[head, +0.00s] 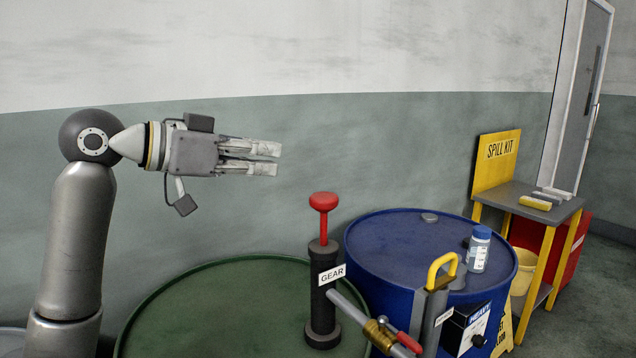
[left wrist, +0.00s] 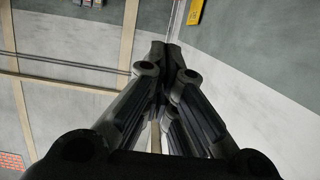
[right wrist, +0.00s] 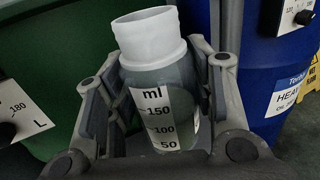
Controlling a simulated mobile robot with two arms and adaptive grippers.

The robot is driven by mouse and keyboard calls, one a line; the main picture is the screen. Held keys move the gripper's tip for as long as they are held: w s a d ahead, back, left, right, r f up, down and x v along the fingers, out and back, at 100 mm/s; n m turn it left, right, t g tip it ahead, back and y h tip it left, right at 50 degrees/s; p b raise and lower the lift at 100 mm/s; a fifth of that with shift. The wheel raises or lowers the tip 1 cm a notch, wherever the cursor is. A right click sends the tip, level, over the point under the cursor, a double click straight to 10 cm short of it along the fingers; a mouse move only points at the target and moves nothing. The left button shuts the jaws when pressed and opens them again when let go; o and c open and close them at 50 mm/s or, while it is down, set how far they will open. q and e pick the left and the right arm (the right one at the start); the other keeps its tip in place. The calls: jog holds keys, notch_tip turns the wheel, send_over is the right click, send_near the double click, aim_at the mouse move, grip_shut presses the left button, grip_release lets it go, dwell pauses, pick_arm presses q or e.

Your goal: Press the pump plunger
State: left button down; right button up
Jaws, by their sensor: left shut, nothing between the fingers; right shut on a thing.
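The pump (head: 322,295) labelled GEAR is a black upright cylinder on the green drum (head: 215,300). Its red plunger knob and rod (head: 323,203) stick up from the top, so the plunger is raised. A pipe with a brass fitting and red lever (head: 408,342) slants down to the right from it. My left gripper (head: 280,159) is shut and empty, above and to the left of the knob, apart from it and pointing right. In the right wrist view my right gripper (right wrist: 160,78) is shut around a clear graduated bottle (right wrist: 160,112) with an open white neck.
Farther right are a spill kit stand (head: 530,200), a yellow bucket (head: 519,270) and a door. The air above the green drum is free.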

pick_arm(q)
jog(key=shift+r, duration=0.8)
send_over(316, 196)
jog(key=shift+s+a+f, duration=0.1)
jog(key=shift+f, duration=0.5)
jog(key=shift+s+a+f, duration=0.1)
jog(key=shift+f, duration=0.45)
jog(key=f, duration=0.3)
jog(key=shift+w+d, duration=0.2)
jog(key=shift+a+f, duration=0.1)
jog(key=shift+f, duration=0.5)
